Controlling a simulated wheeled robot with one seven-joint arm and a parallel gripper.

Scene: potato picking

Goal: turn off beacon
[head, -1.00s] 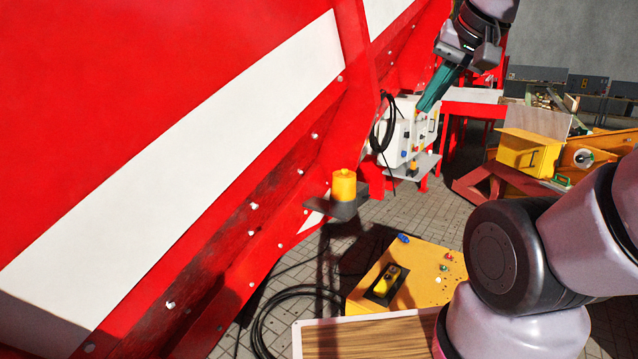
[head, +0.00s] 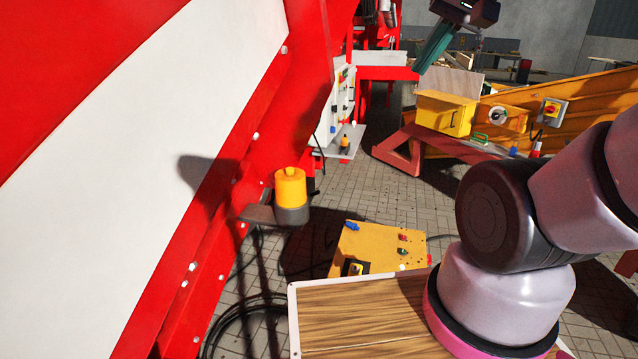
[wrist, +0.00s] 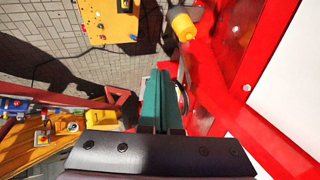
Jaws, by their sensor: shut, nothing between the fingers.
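The beacon appears to be the yellow cylinder (head: 290,187) on a dark grey base, on a bracket at the red machine's side. It looks yellow-orange, and I cannot tell whether it is lit. In the wrist view it shows at the top (wrist: 183,26). My gripper (head: 420,68) is raised at the top of the head view, beyond the beacon and to its right. Its teal fingers (wrist: 161,74) are together and empty in the wrist view, apart from the beacon. A white panel (head: 343,100) with several small controls stands behind the beacon, seen edge-on.
A yellow box (head: 380,248) with buttons and a switch sits low in front. A red-and-yellow rotary switch (head: 551,108) is on the orange machine at right. A yellow case (head: 443,114) stands there too. Tiled floor (head: 400,200) lies open between; black cables (head: 240,310) lie at left.

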